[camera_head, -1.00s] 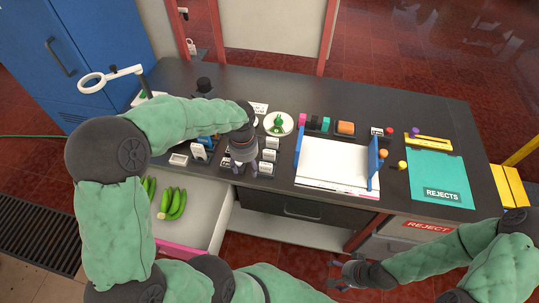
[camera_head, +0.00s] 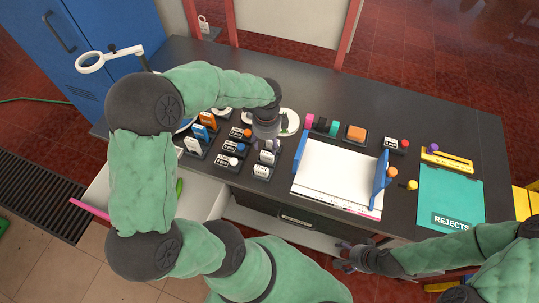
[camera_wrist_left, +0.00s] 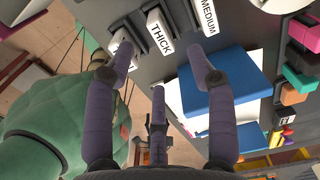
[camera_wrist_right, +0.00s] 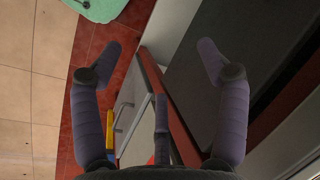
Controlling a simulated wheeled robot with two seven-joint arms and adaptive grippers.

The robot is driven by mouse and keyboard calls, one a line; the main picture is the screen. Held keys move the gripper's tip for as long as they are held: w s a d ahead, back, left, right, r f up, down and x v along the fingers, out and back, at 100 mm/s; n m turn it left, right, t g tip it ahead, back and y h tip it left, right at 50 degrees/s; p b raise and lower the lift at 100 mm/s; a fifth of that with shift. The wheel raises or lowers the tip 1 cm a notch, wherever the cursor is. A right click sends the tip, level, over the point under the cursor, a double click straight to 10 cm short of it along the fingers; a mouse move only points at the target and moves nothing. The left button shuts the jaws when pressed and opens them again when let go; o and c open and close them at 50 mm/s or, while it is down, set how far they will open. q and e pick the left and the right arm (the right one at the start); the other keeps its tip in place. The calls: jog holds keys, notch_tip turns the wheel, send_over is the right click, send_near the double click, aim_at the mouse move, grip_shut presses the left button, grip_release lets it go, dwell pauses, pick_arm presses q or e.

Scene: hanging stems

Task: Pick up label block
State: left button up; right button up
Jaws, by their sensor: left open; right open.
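Several small label blocks with white faces stand in a column near the middle of the counter's front. One label block (camera_head: 262,171) shows in the head view, with another (camera_head: 267,157) behind it. My left gripper (camera_head: 264,146) is open above the back of this column and partly hides it. In the left wrist view, the label block reading THICK (camera_wrist_left: 160,36) appears between the open fingertips (camera_wrist_left: 162,40), with nothing held. The MEDIUM block (camera_wrist_left: 207,17) is to its right, and another block (camera_wrist_left: 121,46) is to its left, partly behind a finger. My right gripper (camera_head: 350,258) is open and empty before the counter's front.
A white tray with blue sides (camera_head: 337,175) stands right of the blocks. A teal REJECTS mat (camera_head: 450,195) lies farther right. Orange and blue holders with labels (camera_head: 208,121) crowd the left. A pale drawer (camera_head: 203,200) stands open below.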

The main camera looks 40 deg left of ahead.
aim_at(267, 155)
pick_arm(q)
notch_tip(267, 155, down, 3)
jog(key=shift+w, duration=0.1)
jog(key=shift+s+f+b, duration=0.15)
jog(key=shift+f+b, duration=0.3)
jog(key=shift+f, duration=0.9)
jog(key=shift+s+f+b, duration=0.1)
jog(key=shift+f+b, duration=0.3)
jog(key=shift+f, duration=0.9)
grip_shut()
